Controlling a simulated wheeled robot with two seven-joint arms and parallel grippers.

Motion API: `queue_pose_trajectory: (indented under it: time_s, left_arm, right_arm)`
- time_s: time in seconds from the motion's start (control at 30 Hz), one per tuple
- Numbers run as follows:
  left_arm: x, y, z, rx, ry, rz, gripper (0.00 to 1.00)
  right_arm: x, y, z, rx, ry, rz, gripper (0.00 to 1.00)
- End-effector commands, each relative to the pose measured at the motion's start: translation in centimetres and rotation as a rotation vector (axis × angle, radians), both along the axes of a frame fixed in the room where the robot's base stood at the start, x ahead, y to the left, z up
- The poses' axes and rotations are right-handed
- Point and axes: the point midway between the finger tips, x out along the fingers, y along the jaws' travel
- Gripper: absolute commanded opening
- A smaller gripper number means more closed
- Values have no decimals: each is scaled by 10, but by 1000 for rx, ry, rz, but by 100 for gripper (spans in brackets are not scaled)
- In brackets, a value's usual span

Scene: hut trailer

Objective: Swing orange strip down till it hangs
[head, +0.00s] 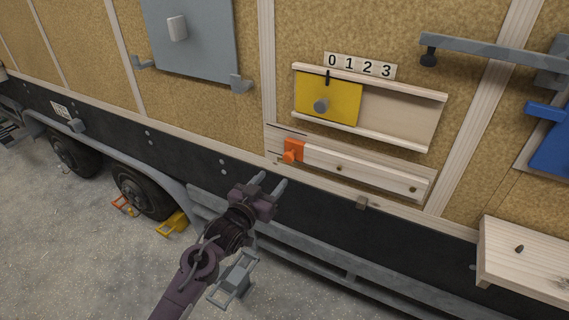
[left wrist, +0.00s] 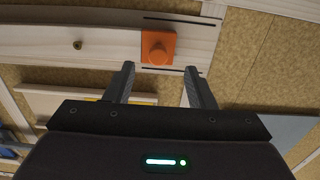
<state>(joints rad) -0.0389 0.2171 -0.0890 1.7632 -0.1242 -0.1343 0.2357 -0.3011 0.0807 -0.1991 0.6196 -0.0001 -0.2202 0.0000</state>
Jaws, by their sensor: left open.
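A pale wooden strip (head: 355,171) with an orange end block and knob (head: 292,150) lies along a wooden backing on the trailer wall, sloping down to the right in the head view. Dark screw heads show along it. In the left wrist view the orange block (left wrist: 158,46) is just beyond the fingertips, with the strip (left wrist: 60,42) running off to the left. My left gripper (head: 272,182) is open and empty, just below and left of the orange block. Its fingers (left wrist: 159,72) point at the block, seemingly apart from it. My right gripper is not in view.
Above the strip is a yellow sliding panel (head: 330,98) with a grey knob, under a 0123 label (head: 359,66). A grey bar (head: 490,48) and a blue part (head: 548,140) are at the right. A wooden shelf (head: 525,262) juts out low right.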

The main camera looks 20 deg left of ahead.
Motion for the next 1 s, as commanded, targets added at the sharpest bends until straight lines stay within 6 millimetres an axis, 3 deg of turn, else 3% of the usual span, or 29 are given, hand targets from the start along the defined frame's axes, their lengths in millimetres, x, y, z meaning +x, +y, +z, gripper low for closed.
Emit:
queue_pose_trajectory:
  time_s: [0.1, 0.6, 1.0]
  left_arm:
    - [5, -2, 17, -4, -31, -6, 50]
    - [70, -17, 17, -5, -30, -5, 50]
    - [76, -19, 15, -4, -28, -5, 48]
  right_arm:
    - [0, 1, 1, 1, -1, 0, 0]
    - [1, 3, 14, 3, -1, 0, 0]
    - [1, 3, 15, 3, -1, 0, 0]
